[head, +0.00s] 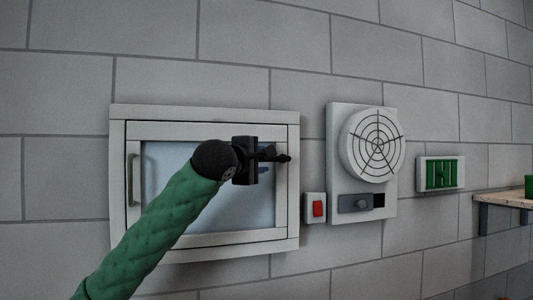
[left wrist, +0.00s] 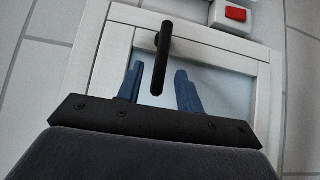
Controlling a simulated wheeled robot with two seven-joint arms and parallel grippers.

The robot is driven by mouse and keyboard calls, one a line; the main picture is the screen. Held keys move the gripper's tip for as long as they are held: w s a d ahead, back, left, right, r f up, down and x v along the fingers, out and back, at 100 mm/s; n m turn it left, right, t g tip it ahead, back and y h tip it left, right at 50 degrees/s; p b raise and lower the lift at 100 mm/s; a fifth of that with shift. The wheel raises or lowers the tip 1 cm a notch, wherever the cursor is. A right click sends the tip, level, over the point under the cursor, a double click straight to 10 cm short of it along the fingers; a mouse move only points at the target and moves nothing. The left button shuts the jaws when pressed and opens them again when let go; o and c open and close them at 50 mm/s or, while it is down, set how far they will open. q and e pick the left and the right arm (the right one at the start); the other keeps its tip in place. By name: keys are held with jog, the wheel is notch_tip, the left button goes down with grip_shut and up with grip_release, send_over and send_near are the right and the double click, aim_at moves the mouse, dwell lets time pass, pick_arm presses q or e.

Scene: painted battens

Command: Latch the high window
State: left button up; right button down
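The window (head: 204,252) is a pale framed panel with a bluish pane, set on the grey block wall. Its sash looks seated in the frame. A grey upright pull handle (head: 134,180) is on its left side. A black latch lever (head: 284,158) sits on the right side of the frame and points left, about level, over the pane; the wrist view shows it too (left wrist: 163,45). My left gripper (left wrist: 159,70) is open, its blue fingers on either side of the lever with visible gaps. In the head view my gripper partly hides the lever. My right gripper is not in view.
Right of the window are a red switch (head: 317,208) and a panel with a round fan grille (head: 374,146) and a grey slider (head: 354,204). Farther right are a green-barred vent (head: 442,174) and a shelf (head: 505,199) with a green object (head: 529,186).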

aim_at(271, 159)
pick_arm(q)
jog(key=shift+p+x, duration=0.75)
jog(key=shift+x, duration=0.9)
grip_shut()
